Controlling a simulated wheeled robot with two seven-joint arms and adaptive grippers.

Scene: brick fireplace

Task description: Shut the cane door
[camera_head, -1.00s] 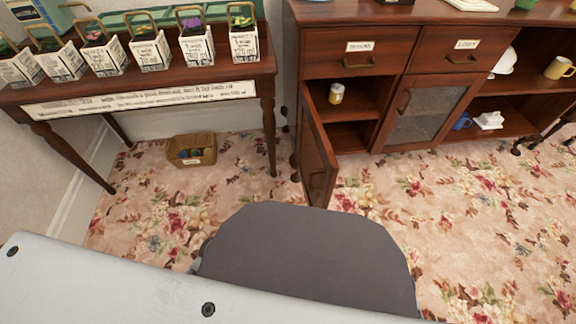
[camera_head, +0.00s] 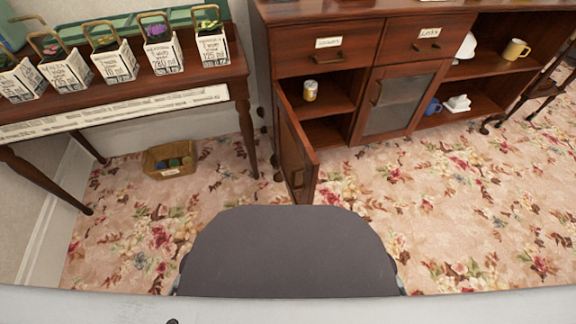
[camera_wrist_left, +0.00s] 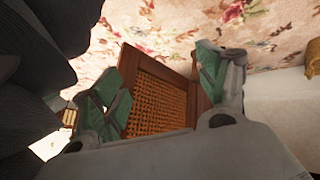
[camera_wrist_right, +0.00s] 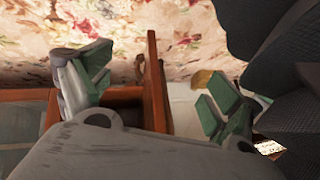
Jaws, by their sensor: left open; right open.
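The cane door (camera_head: 296,146) of the dark wooden cabinet stands open in the head view, swung out toward me from the left compartment. Its woven cane panel (camera_wrist_left: 155,105) shows in the left wrist view, beyond and between the fingers of my open left gripper (camera_wrist_left: 155,92). In the right wrist view the door (camera_wrist_right: 155,85) is seen nearly edge-on, between the open fingers of my right gripper (camera_wrist_right: 155,82). I cannot tell whether either gripper touches it. Neither gripper shows in the head view.
The open compartment holds a small jar (camera_head: 310,90). A glass-fronted door (camera_head: 398,102) beside it is shut. A side table (camera_head: 130,75) with labelled planters stands at left, with a basket (camera_head: 170,160) on the floor below. Floral carpet (camera_head: 440,210) in front is clear.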

